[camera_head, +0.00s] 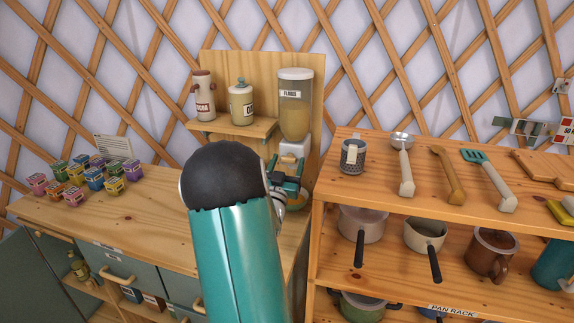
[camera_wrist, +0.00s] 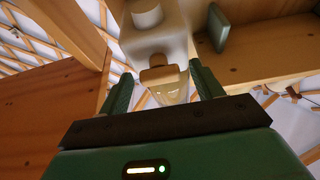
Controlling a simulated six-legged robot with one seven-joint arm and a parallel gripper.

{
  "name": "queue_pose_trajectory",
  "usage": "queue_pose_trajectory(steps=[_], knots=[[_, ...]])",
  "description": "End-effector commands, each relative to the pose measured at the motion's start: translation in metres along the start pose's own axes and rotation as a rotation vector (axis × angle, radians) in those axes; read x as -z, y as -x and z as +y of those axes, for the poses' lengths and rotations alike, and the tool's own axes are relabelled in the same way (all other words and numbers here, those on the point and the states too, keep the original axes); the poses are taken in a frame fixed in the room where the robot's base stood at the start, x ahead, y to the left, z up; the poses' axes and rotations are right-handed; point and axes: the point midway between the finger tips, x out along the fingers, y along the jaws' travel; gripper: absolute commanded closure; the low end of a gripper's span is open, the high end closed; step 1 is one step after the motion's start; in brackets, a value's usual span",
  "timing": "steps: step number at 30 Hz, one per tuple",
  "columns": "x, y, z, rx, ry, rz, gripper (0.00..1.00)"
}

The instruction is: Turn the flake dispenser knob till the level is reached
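The flake dispenser (camera_head: 295,108) stands against the wooden back panel, a clear canister with a pale lid, a label and tan flakes inside. Its white lower body (camera_head: 296,147) shows just above my gripper (camera_head: 287,172), which hides what is below it. In the wrist view, the white dispenser body (camera_wrist: 155,42) fills the upper middle. A tan knob-like piece (camera_wrist: 158,76) sits on it, with a clear, pale-yellow part (camera_wrist: 172,93) beside it. My gripper (camera_wrist: 164,85) is open; its green fingers stand on either side of these, with visible gaps. A level mark is not discernible.
Two canisters (camera_head: 241,104) stand on a small shelf (camera_head: 232,129) left of the dispenser. Several small colored boxes (camera_head: 94,179) sit on the left counter. A wooden rack (camera_head: 335,185) with utensils and pans is close on the right. My arm blocks the middle.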

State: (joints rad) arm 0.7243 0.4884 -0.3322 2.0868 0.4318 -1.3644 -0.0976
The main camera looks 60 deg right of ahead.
Motion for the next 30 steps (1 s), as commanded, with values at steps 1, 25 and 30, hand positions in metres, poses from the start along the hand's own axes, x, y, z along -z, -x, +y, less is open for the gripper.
queue_pose_trajectory(steps=[1, 25, 30], knots=[[0.000, 0.000, 0.000, 0.000, 0.000, 0.000, 0.35], [0.000, 0.122, -0.001, 0.003, 0.000, -0.002, 0.35], [0.000, 0.137, 0.000, 0.001, 0.000, 0.000, 0.35]])
